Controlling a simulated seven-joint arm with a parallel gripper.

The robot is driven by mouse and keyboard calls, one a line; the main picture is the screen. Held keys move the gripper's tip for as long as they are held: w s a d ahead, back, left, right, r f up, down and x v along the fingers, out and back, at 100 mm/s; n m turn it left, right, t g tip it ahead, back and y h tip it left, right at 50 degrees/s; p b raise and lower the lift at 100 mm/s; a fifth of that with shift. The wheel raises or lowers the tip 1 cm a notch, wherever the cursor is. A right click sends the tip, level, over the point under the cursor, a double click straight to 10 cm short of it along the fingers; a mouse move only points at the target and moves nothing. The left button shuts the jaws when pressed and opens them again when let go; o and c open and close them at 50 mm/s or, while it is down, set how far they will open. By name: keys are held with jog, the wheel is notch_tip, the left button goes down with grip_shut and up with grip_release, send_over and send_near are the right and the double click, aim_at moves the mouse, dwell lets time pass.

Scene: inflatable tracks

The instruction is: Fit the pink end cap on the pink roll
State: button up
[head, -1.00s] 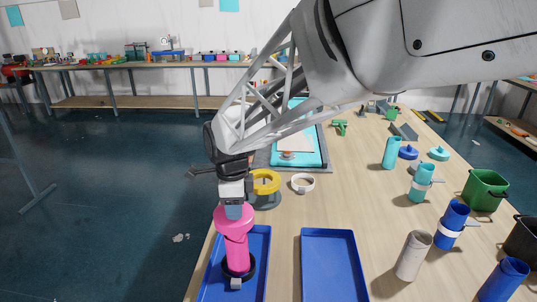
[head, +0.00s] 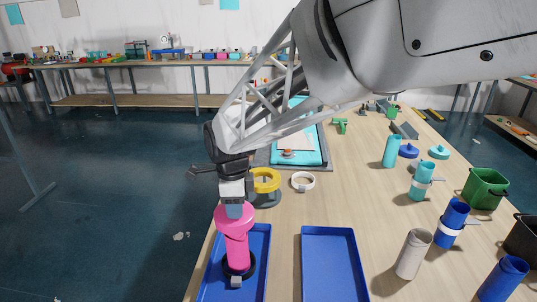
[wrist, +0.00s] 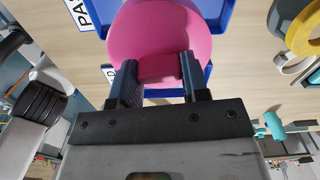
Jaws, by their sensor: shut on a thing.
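The pink roll (head: 237,254) stands upright in a black ring (head: 249,268) in the left blue tray. The pink end cap (head: 234,219) is a wide disc at the top of the roll. The cap appears to touch the roll's top, but I cannot tell whether it is seated. My gripper (head: 236,208) points down from above, shut on the cap's raised knob. In the wrist view the cap (wrist: 140,35) covers the roll, and its knob sits between my fingers (wrist: 158,82).
The left blue tray (head: 262,240) and an empty blue tray (head: 333,262) lie at the front. A yellow ring (head: 266,181) and a white ring (head: 303,181) are just behind. A grey-beige tube (head: 413,254) and several blue and teal rolls stand at the right.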

jog(key=shift+f, duration=1.8)
dwell(1.4)
jog(key=o, duration=1)
jog(key=shift+r, duration=0.1)
jog(key=shift+r, duration=3.4)
jog(key=shift+d, duration=0.1)
